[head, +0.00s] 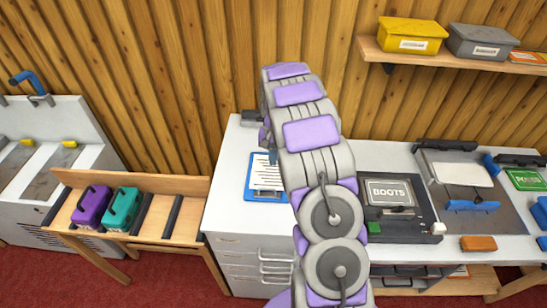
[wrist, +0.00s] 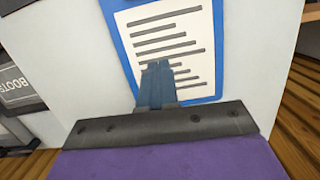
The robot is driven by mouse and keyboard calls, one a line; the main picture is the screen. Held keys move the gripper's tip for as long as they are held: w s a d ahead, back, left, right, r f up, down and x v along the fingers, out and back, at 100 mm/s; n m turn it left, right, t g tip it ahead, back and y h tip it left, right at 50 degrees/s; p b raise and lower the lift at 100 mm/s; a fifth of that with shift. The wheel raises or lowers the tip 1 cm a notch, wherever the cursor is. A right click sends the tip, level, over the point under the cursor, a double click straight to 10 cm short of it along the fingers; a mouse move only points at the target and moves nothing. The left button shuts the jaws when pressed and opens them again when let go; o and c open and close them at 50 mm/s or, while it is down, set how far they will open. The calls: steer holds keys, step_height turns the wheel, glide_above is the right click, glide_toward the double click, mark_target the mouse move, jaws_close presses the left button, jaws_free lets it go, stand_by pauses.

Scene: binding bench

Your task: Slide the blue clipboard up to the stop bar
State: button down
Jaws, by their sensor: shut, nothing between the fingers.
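The blue clipboard (head: 265,180) lies flat on the white bench top, with a lined white sheet on it. My arm covers its right part in the head view. In the wrist view the clipboard (wrist: 121,38) runs from the top edge to the middle. My gripper (wrist: 158,68) has its narrow fingers together with nothing between them, and they overlap the sheet; whether they touch it I cannot tell. In the head view the gripper (head: 273,156) is at the clipboard's far part. A dark block (head: 252,118) at the bench's back, probably the stop bar, is partly hidden by my arm.
The BOOTS press (head: 390,193) stands right of my arm, with a clamp board (head: 455,172) further right. A wooden rack (head: 190,190) holds purple and teal blocks at left. A shelf (head: 455,58) with boxes hangs above. Bare bench lies left of the clipboard.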

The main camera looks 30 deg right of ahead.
mark_target(271, 189)
steer(key=s+a, duration=0.3)
steer(key=s, duration=0.2)
steer(key=s+a+b, duration=0.1)
steer(key=s+a, duration=0.1)
steer(key=shift+s+a, duration=0.3)
steer(key=shift+f, duration=0.7)
steer(key=shift+s+f, duration=0.1)
steer(key=shift+f, duration=0.05)
steer(key=shift+w+d, duration=0.25)
steer(key=shift+w, duration=0.05)
steer(key=w+d+p, duration=0.1)
steer(key=w+d, duration=0.2)
steer(key=w, duration=0.1)
steer(key=w+d+p, duration=0.1)
steer(key=w+d, duration=0.1)
steer(key=w, duration=0.1)
steer(key=w+d+p, duration=0.2)
steer(key=w+d, duration=0.1)
steer(key=w, duration=0.1)
steer(key=shift+w+d+f, duration=0.1)
steer(key=shift+w+d, duration=0.2)
steer(key=shift+d, duration=0.05)
